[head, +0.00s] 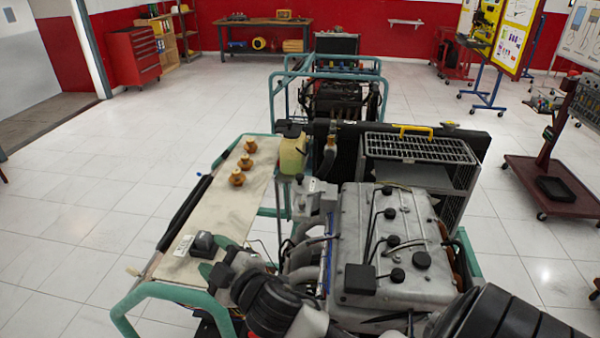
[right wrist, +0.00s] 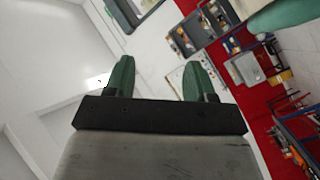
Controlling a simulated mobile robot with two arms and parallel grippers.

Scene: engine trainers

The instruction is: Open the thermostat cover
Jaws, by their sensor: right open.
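No part is clearly marked as the thermostat cover, and I cannot tell for sure which one it is. A grey metal housing (head: 313,197) with hoses stands at the front left of the engine (head: 378,225) in the head view. My right gripper (head: 213,270) is over the near end of the pale panel (head: 215,205), left of the engine and apart from that housing. Its green fingers also show in the right wrist view (right wrist: 159,68), spread with nothing between them. A small dark box (head: 203,243) sits on the panel just beyond the fingers. My left gripper is not in view.
Brown knobs (head: 237,178) stand on the panel. A yellowish reservoir (head: 292,153) and a grille-topped frame (head: 418,150) with a yellow handle stand behind the engine. A green tube frame (head: 150,291) borders the trainer. Open tiled floor (head: 75,210) lies to the left.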

